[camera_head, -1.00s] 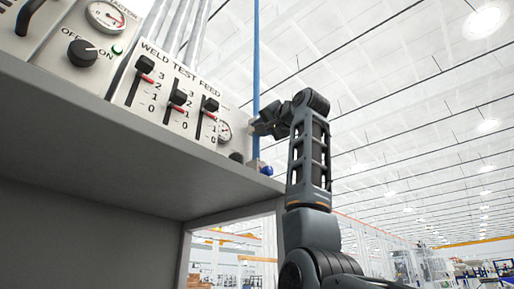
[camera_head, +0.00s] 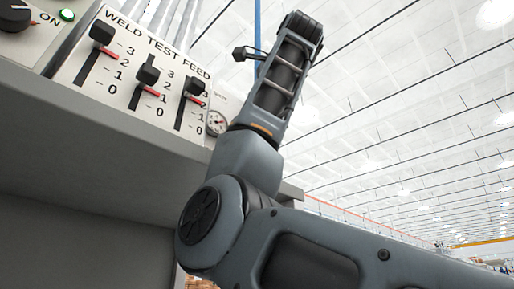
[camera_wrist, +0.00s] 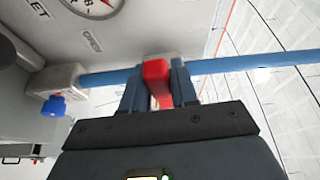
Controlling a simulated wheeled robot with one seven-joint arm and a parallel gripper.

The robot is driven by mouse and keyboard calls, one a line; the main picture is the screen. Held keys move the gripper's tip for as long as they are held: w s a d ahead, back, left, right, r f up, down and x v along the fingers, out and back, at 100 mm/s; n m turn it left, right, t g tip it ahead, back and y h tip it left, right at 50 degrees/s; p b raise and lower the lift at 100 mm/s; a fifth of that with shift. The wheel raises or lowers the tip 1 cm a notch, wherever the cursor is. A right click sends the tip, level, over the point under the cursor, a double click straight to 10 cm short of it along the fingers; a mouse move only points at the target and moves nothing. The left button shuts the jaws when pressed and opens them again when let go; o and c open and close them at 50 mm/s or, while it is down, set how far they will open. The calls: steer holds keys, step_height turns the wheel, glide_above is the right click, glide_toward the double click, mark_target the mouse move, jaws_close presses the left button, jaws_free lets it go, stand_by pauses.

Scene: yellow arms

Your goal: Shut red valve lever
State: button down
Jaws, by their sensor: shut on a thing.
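The red valve lever (camera_wrist: 157,72) is in the wrist view, at upper middle. It sits at a pale valve body on a blue pipe. My gripper (camera_wrist: 160,85) has one finger on each side of the red lever and is shut on it. The lever's lower part is hidden between the fingers and behind the gripper body. In the head view my arm rises in front of the panel's right end; the gripper's fingers and the red lever are hidden there. The blue pipe (camera_wrist: 230,63) runs across the wrist view, and stands upright in the head view (camera_head: 257,30).
A panel marked WELD TEST FEED (camera_head: 140,75) with several black sliders stands at left above a grey ledge (camera_head: 120,125). A round gauge (camera_head: 216,122) is at its right end. A blue knob (camera_wrist: 54,106) on a grey fitting (camera_wrist: 58,78) is left of my gripper.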

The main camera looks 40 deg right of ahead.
steer(key=shift+d+r+m+p, duration=0.1)
steer(key=shift+r+m+p, duration=0.1)
steer(key=shift+m+p, duration=0.25)
steer(key=c, duration=1)
jaws_free()
steer(key=shift+o, duration=0.2)
steer(key=b+v, duration=0.2)
steer(key=v, duration=0.5)
steer(key=shift+s+a+b, duration=0.2)
steer(key=shift+s+b, duration=0.15)
steer(key=shift+r, duration=0.1)
